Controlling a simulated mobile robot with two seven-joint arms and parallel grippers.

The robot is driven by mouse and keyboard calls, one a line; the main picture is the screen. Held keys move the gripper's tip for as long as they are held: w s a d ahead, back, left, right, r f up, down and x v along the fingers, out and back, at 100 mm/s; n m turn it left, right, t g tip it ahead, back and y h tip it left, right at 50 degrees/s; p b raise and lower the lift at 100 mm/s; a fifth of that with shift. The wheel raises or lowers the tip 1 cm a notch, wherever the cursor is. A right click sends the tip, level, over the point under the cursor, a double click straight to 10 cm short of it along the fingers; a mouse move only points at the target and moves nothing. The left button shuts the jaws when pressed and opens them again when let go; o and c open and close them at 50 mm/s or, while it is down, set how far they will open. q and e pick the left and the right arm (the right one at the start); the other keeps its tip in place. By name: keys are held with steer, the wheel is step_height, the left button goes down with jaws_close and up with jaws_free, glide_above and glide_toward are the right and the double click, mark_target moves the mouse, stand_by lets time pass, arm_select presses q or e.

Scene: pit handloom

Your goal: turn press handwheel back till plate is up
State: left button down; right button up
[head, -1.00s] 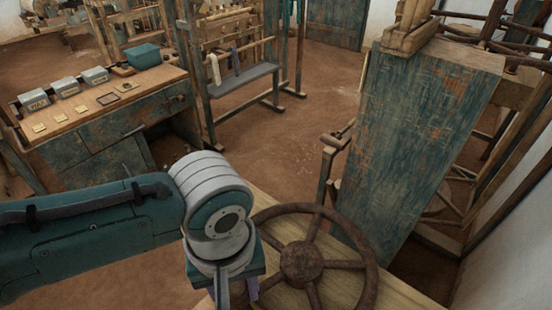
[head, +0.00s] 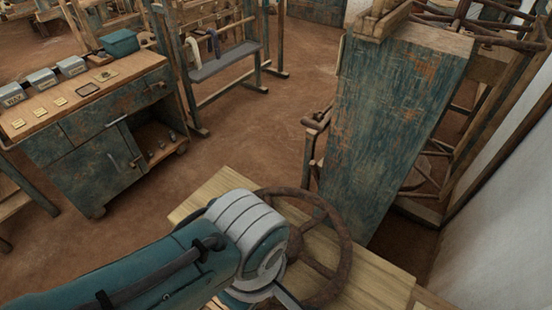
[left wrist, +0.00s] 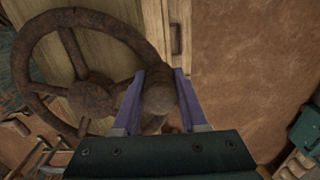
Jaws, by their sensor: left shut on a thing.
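I cannot tell whether this part is rim or knob. The fingers are hidden in the head view. The press plate cannot be made out. My right gripper is not in view.
The pale board (head: 372,285) lies under the wheel. A tall worn blue-green panel (head: 395,120) stands just behind it.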

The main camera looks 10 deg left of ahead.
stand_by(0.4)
arm_select(q)
steer(key=shift+c, duration=2.2)
jaws_free()
step_height(320, 180, up, 9)
steer(key=p, duration=0.2)
steer(key=shift+d+p, duration=0.1)
steer(key=shift+p, duration=0.25)
steer(key=shift+r, duration=0.45)
